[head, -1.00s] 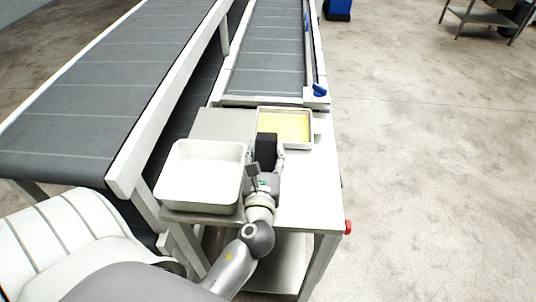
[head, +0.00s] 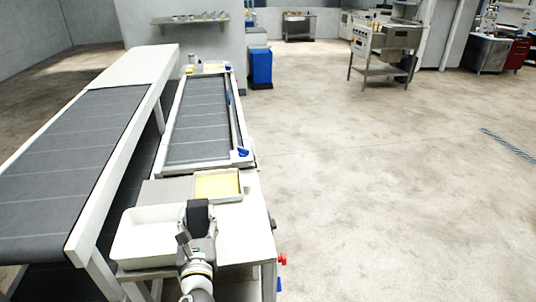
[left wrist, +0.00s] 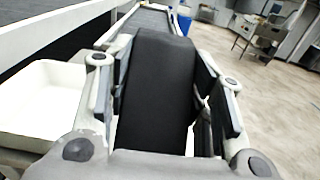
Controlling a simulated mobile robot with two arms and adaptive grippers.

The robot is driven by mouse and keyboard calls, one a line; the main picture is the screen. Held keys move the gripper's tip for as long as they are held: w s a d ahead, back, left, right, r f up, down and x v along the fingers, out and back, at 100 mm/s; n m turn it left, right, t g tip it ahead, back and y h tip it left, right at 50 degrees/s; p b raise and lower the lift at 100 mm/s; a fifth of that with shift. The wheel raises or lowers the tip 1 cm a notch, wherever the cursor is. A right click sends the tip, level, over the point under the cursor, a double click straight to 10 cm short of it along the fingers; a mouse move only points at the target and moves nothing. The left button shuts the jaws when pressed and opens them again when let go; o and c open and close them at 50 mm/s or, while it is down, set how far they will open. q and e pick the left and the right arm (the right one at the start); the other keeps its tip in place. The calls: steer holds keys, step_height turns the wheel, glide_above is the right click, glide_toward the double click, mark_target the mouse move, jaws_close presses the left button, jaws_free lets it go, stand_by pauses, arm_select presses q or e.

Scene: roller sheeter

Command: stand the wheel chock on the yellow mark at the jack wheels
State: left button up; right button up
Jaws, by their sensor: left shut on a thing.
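The wheel chock is a black block (head: 198,213). My left gripper (head: 198,226) is shut on it and holds it over the white side table, beside the white bin. In the left wrist view the chock (left wrist: 158,90) fills the space between the two fingers, its broad dark face towards the camera. I cannot tell from these frames how far it is above the table. My right gripper is not in view. I cannot make out a yellow mark on the floor or any jack wheels.
A shallow tray with a yellow layer (head: 217,184) lies behind the chock, and a white bin (head: 135,252) stands left. The sheeter belt (head: 200,118) runs away behind. A red knob (head: 282,259) sticks out right. Open floor (head: 380,190) lies right; a steel machine (head: 385,45) stands far back.

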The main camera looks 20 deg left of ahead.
arm_select(q)
steer(key=shift+w+d+f+b, duration=0.15)
steer(key=shift+d+f+b, duration=0.1)
steer(key=shift+f+b, duration=0.05)
steer(key=d+f+b, duration=0.1)
steer(key=s+d+f+m+h+b, duration=0.1)
steer(key=shift+s+f+t+b, duration=0.25)
steer(key=shift+f+t+b, duration=0.1)
steer(key=shift+t, duration=0.05)
arm_select(e)
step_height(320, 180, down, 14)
steer(key=b, duration=1.1)
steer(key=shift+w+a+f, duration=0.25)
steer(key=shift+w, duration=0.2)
arm_select(q)
steer(key=s+d+f+m+t+h, duration=0.1)
steer(key=s+d+f+m+h, duration=0.4)
steer(key=s+d+f+h, duration=0.3)
steer(key=s+d+f, duration=0.1)
steer(key=d, duration=0.3)
steer(key=shift+s+d+f+t, duration=0.3)
steer(key=shift+d, duration=0.05)
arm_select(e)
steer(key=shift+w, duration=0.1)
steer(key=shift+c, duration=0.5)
arm_select(q)
steer(key=shift+f, duration=0.1)
